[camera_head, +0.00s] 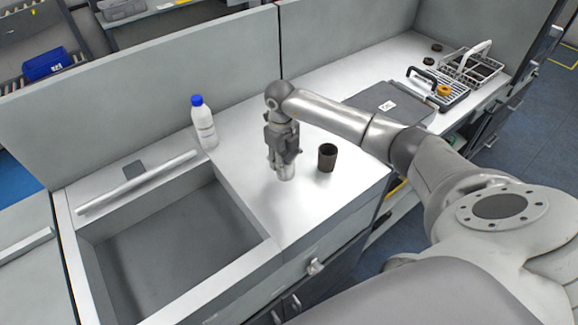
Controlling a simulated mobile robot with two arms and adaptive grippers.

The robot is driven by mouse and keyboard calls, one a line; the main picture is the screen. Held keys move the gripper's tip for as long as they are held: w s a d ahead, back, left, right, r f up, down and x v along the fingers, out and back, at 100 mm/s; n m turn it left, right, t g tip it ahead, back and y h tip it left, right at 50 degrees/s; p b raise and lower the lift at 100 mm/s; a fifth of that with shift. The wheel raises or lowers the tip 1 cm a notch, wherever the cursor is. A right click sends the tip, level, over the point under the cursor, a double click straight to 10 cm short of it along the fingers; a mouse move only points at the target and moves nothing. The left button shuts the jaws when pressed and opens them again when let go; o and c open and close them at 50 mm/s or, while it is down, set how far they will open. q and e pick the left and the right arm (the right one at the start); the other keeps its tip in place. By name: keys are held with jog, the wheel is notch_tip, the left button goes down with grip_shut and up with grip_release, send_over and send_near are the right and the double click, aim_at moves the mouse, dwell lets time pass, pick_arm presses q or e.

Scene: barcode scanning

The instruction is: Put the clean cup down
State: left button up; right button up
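My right gripper (284,158) points straight down over the bare counter (338,207), to the right of the sink. A small pale grey shape shows at its fingertips; I cannot tell whether it is a cup or part of the gripper, nor whether the fingers are open or shut. A dark brown cup (327,157) stands upright on the counter just right of the gripper, apart from it. I cannot tell whether this cup is the clean one. My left gripper is out of view.
An empty sink (170,240) lies left of the gripper. A white bottle with a blue cap (203,122) stands behind it. A dark flat case (392,104), a rack (440,88) and a wire basket (472,68) are at the right. The counter's front is clear.

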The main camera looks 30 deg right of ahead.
jog(key=shift+f, duration=0.1)
grip_shut()
